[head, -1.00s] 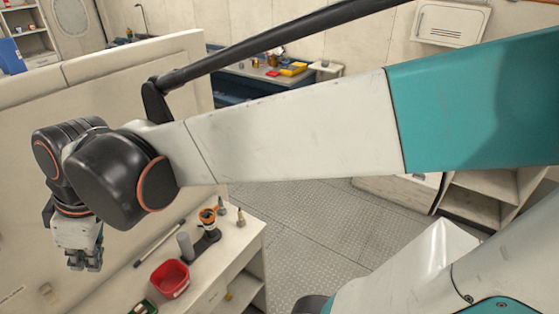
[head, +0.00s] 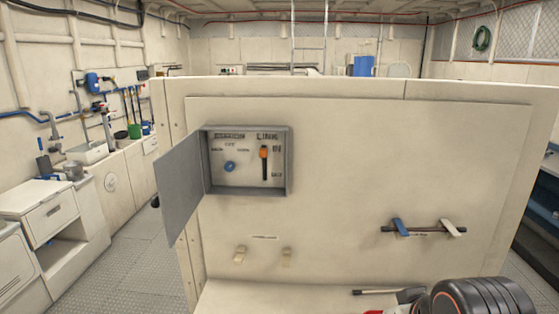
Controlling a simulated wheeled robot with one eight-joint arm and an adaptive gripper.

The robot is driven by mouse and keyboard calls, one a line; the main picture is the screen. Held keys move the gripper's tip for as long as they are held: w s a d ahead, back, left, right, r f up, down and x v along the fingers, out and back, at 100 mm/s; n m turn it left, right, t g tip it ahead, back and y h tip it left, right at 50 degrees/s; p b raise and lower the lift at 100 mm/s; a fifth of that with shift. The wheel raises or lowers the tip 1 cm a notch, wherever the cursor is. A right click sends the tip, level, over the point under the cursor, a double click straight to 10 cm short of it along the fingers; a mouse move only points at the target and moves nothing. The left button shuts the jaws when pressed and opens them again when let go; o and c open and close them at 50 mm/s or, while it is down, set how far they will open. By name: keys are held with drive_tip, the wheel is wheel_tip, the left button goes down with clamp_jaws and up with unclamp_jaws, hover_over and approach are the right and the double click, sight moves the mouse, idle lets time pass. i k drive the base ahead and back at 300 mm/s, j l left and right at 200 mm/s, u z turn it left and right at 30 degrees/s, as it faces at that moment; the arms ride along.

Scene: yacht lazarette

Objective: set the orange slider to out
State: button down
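The orange slider (head: 264,152) sits at the upper end of a dark vertical slot inside a grey wall box (head: 290,176), beside the upper label, which reads IN. The lower label, at the bottom of the slot, appears to read OUT. The box's grey door (head: 181,186) stands open to the left. My gripper is not in view; only a dark joint of my arm shows at the bottom right, below and well to the right of the box. Nothing touches the slider.
A blue knob (head: 230,166) is left of the slider in the same box. A dark bar with a blue clip (head: 401,227) and a pale clip (head: 452,228) is on the panel (head: 340,150) at right. Two small pale hooks (head: 240,254) are below the box. The space before the box is clear.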

sight(263, 152)
drive_tip(key=i+j+u, duration=0.1)
drive_tip(key=j, duration=0.3)
drive_tip(key=i+j+u, duration=0.1)
drive_tip(key=j, duration=0.25)
drive_tip(key=i+j, duration=0.15)
drive_tip(key=j, duration=0.25)
drive_tip(key=i+j+u, duration=0.15)
drive_tip(key=j, duration=0.2)
